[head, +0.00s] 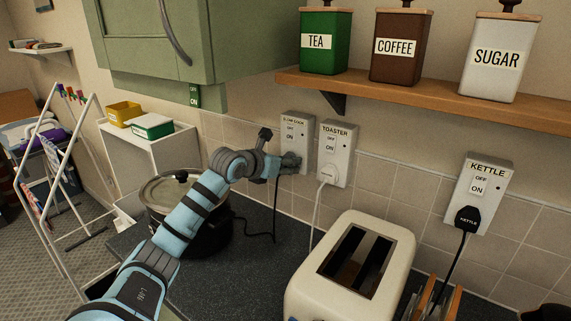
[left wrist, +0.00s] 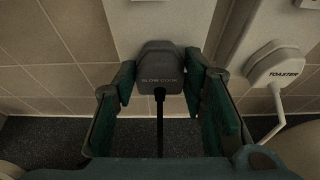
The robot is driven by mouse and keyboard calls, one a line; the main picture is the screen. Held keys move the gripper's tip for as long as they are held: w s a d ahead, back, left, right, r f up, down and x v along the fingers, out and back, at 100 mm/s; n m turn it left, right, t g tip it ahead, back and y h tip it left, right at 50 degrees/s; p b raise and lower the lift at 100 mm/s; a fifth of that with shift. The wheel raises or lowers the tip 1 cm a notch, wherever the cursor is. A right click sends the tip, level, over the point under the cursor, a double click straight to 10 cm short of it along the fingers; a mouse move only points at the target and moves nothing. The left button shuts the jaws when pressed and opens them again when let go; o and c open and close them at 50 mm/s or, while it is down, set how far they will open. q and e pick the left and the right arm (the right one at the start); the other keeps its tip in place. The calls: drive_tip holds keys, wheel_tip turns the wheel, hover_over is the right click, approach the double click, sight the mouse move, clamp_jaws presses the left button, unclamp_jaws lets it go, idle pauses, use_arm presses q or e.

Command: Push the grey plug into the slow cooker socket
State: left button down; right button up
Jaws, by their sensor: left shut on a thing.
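The slow cooker socket (head: 297,128) is a white wall plate with off and on labels, left of the toaster socket. My left gripper (head: 291,162) is at its lower part. In the left wrist view my left gripper (left wrist: 160,84) is shut on the grey plug (left wrist: 160,66), which is marked SLOW COOK. The plug is in front of the lower part of the socket plate (left wrist: 165,20), its black cord hanging down. Its pins are hidden, so I cannot tell how far in it sits. In the head view the gripper hides the plug. My right gripper is not in view.
The toaster plug (head: 328,173) sits in the toaster socket (head: 337,145) close on the right. The kettle socket (head: 479,190) is further right. A cream toaster (head: 390,235) and the slow cooker (head: 160,192) stand on the dark counter. A shelf (head: 430,96) with tins is above.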

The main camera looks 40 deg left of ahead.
use_arm(q)
drive_tip(key=shift+w, duration=0.3)
idle(0.5)
drive_tip(key=shift+w+a+r+p, duration=0.1)
drive_tip(key=shift+r+p, duration=0.35)
drive_tip(key=shift+r, duration=0.2)
idle(0.3)
drive_tip(key=shift+f, duration=0.2)
drive_tip(key=shift+s+f+b, duration=0.2)
drive_tip(key=shift+f+b, duration=0.15)
drive_tip(key=shift+b, duration=0.05)
drive_tip(key=shift+s, duration=0.1)
drive_tip(key=c, duration=0.9)
unclamp_jaws()
drive_tip(key=shift+s, duration=0.2)
drive_tip(key=shift+c, duration=0.2)
drive_tip(key=shift+w+f, duration=0.1)
